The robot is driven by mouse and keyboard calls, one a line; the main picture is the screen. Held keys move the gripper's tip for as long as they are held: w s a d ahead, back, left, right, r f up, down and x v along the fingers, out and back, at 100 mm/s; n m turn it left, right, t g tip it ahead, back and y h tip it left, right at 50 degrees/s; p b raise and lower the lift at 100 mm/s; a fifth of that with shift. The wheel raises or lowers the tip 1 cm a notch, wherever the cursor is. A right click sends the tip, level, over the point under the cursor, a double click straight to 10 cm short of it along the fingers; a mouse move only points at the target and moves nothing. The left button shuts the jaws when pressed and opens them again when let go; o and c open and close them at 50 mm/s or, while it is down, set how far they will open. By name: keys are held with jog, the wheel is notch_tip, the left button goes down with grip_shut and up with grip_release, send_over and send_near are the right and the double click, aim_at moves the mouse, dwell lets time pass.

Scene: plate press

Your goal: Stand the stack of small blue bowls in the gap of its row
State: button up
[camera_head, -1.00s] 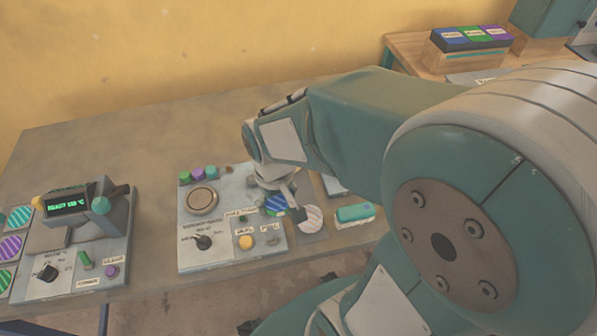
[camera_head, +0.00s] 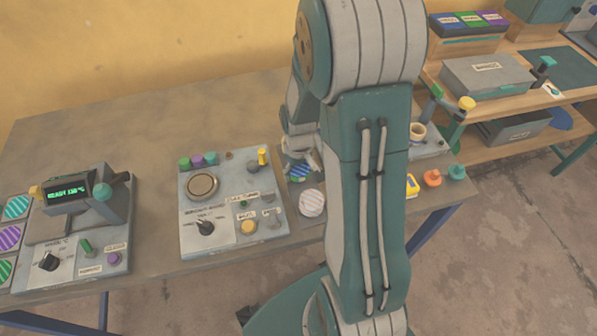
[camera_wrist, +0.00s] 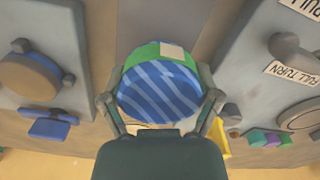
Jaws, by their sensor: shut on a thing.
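A small round blue bowl stack with pale diagonal stripes (camera_wrist: 158,92) fills the space between my gripper's fingers (camera_wrist: 160,104) in the wrist view. A green band and a pale label run along its far edge. My gripper is shut on it. In the head view the blue stack (camera_head: 299,170) shows partly beside my arm, just right of the dial panel. My gripper there (camera_head: 298,153) is partly hidden by my arm. A pale striped round stack (camera_head: 312,203) stands in front of it. I cannot make out the gap of the row; my arm covers the bench to the right.
The dial panel (camera_head: 228,225) has knobs and a yellow upright handle (camera_head: 262,157). A press unit with a lit display (camera_head: 70,191) stands at left, beside striped discs (camera_head: 16,208). A shelf with a grey box (camera_head: 487,74) is at right. The bench's back left is bare.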

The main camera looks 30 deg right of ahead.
jog(key=shift+d+f, duration=0.15)
jog(key=shift+f, duration=0.4)
jog(key=shift+d+f, duration=0.2)
jog(key=shift+d, duration=0.15)
jog(key=o, duration=1)
jog(key=shift+a, duration=0.3)
jog(key=shift+d+r, duration=0.1)
